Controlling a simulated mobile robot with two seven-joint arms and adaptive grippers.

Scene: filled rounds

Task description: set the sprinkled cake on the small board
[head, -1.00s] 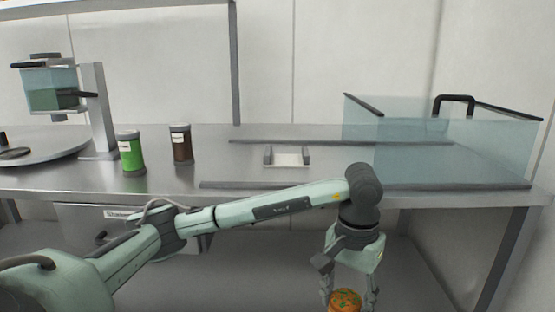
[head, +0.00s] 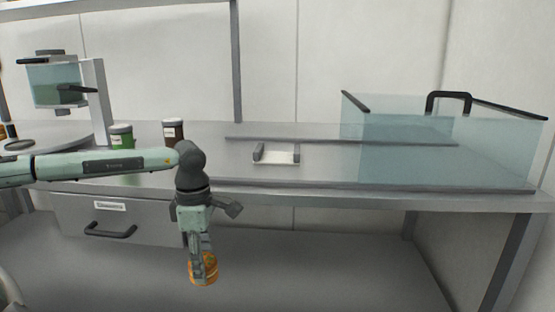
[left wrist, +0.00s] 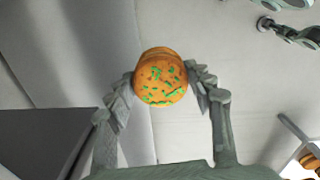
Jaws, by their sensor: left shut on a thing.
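The sprinkled cake is an orange-brown round with green sprinkles on top; it shows in the left wrist view (left wrist: 160,80) and in the head view (head: 204,272). My left gripper (head: 203,262) is shut on it, one finger on each side. It holds the cake in front of the bench and below the level of its top. The small board (head: 276,156) is a pale plate with two grey upright sides on the bench top, and its surface looks empty. In the head view it is up and to the right of the gripper. My right gripper is not in the head view.
A green jar (head: 121,137) and a brown jar (head: 173,132) stand left of the board, partly behind my arm. A clear-walled case (head: 430,140) stands at the right. A drawer (head: 115,225) with a dark handle is under the bench. Bench top around the board is clear.

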